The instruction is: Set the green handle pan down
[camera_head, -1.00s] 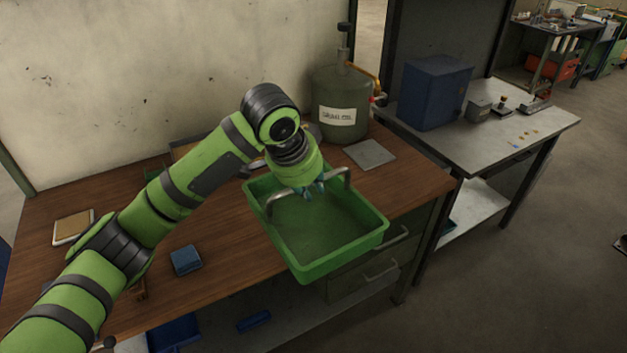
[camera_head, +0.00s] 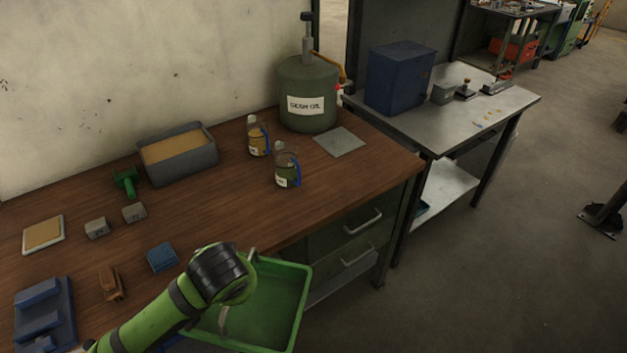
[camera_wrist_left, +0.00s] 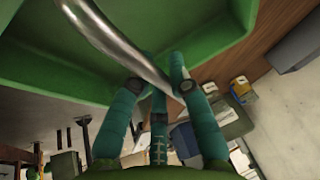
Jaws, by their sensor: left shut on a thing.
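The green pan (camera_head: 288,300) has upright silver handles. It hangs in front of the table's front edge, at the bottom centre of the head view, partly hidden by my left arm. My left gripper (camera_wrist_left: 160,90), with teal fingers, is shut on a silver handle (camera_wrist_left: 118,42) of the pan (camera_wrist_left: 40,85) in the left wrist view. In the head view my wrist hides these fingers, and part of a handle (camera_head: 224,321) shows beside it. The pan's underside and its height against the tabletop cannot be told. My right gripper is not in view.
The wooden table (camera_head: 330,205) has free room at front centre. On it are two bottles (camera_head: 258,138), a grey bin (camera_head: 178,155), a green tool (camera_head: 126,182), a blue block (camera_head: 162,258), a brown piece (camera_head: 111,284), a blue holder (camera_head: 43,312) and a large oil can (camera_head: 308,95).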

